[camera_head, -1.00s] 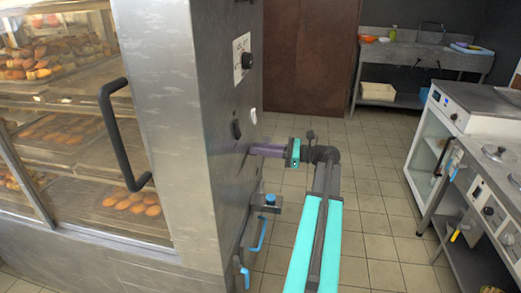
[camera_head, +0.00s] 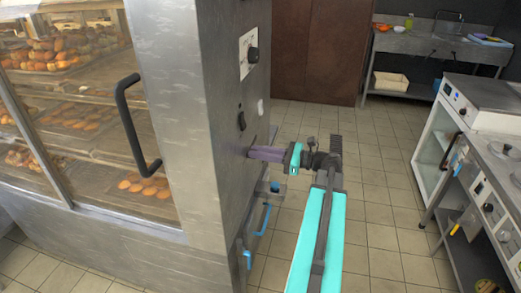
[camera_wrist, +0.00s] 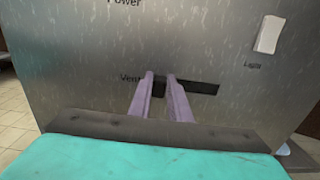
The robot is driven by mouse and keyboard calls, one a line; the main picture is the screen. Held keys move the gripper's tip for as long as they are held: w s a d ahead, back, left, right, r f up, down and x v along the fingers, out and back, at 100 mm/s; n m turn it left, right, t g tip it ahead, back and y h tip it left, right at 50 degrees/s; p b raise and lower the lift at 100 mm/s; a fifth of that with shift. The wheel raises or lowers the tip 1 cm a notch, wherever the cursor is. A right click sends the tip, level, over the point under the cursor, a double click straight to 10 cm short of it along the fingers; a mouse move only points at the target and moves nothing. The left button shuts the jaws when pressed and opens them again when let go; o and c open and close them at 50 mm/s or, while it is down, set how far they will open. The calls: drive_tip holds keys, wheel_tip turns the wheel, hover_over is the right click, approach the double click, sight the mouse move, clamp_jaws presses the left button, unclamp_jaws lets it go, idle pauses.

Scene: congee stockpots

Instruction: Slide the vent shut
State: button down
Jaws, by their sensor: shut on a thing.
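The vent (camera_wrist: 203,88) is a dark horizontal slot in the steel panel, beside the word "Vent" in the wrist view. My gripper (camera_wrist: 160,76) has its two lilac fingers at the left part of the slot, close to the label. They are shut on the vent's small dark slider (camera_wrist: 159,86), which is mostly hidden between them. The bare dark slot runs on to the right of the fingers. In the head view my gripper (camera_head: 251,153) reaches from the right to the cabinet's side panel, and its fingertips hide the vent there.
A white light switch (camera_wrist: 269,35) sits up and right of the slot. The cabinet side also has a knob (camera_head: 252,55), a black switch (camera_head: 241,121) and blue-handled fittings (camera_head: 264,219) below my gripper. A counter (camera_head: 484,150) stands at right; open tiled floor lies between.

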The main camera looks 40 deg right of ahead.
drive_tip(key=shift+s+a+f, duration=0.1)
drive_tip(key=shift+a, duration=0.1)
drive_tip(key=c, duration=1.6)
unclamp_jaws()
drive_tip(key=shift+c, duration=0.2)
drive_tip(key=shift+s+d, duration=0.1)
drive_tip(key=v, duration=1.3)
drive_tip(key=shift+s+d, duration=0.2)
drive_tip(key=shift+d, duration=0.05)
